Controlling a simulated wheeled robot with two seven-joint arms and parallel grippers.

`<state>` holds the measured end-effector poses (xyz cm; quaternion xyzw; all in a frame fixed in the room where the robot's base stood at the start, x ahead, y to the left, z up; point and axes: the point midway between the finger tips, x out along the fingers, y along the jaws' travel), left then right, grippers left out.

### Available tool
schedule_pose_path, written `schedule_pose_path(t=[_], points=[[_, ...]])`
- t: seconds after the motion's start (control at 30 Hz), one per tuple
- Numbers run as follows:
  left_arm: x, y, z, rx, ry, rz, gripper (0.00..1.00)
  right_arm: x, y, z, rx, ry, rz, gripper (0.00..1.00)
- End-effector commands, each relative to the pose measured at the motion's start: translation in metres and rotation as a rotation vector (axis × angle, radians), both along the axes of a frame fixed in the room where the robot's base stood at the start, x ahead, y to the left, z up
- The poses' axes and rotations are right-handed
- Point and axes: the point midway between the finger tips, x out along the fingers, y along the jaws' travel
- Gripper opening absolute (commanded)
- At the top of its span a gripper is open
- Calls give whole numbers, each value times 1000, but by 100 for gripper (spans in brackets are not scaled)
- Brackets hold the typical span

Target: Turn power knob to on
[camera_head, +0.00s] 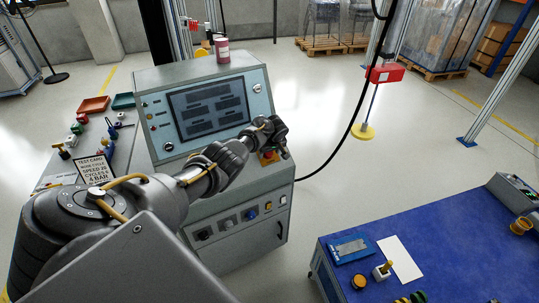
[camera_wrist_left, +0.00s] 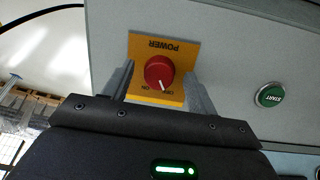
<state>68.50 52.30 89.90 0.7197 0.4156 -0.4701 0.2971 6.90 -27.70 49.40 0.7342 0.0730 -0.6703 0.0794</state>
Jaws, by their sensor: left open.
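The power knob (camera_wrist_left: 158,70) is a red round knob on a yellow plate (camera_wrist_left: 182,52) marked POWER, upside down in the left wrist view. Its white mark points down, close to the OFF label. My left gripper (camera_wrist_left: 157,76) is open, with one finger on each side of the knob; I cannot tell whether they touch it. In the head view my left gripper (camera_head: 279,150) is at the console's (camera_head: 158,83) right side, over the yellow plate, and mostly hides the knob. My right gripper is not in view.
A green START button (camera_wrist_left: 270,95) is on the same panel, right of the knob. A blue-topped table (camera_head: 440,235) with small parts stands at lower right. Open floor lies between. A black cable hangs right of the console.

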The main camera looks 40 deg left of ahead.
Motion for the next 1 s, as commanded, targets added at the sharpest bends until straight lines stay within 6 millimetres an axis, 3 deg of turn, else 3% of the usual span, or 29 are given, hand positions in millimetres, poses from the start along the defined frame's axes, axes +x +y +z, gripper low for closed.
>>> schedule_pose_path(t=[0.4,0.73,1.0], points=[[1,2,-5,1,0,0,58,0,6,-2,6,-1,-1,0],[1,2,-5,1,0,-1,15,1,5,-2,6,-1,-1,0],[1,2,-5,6,14,-24,13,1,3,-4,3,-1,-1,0]])
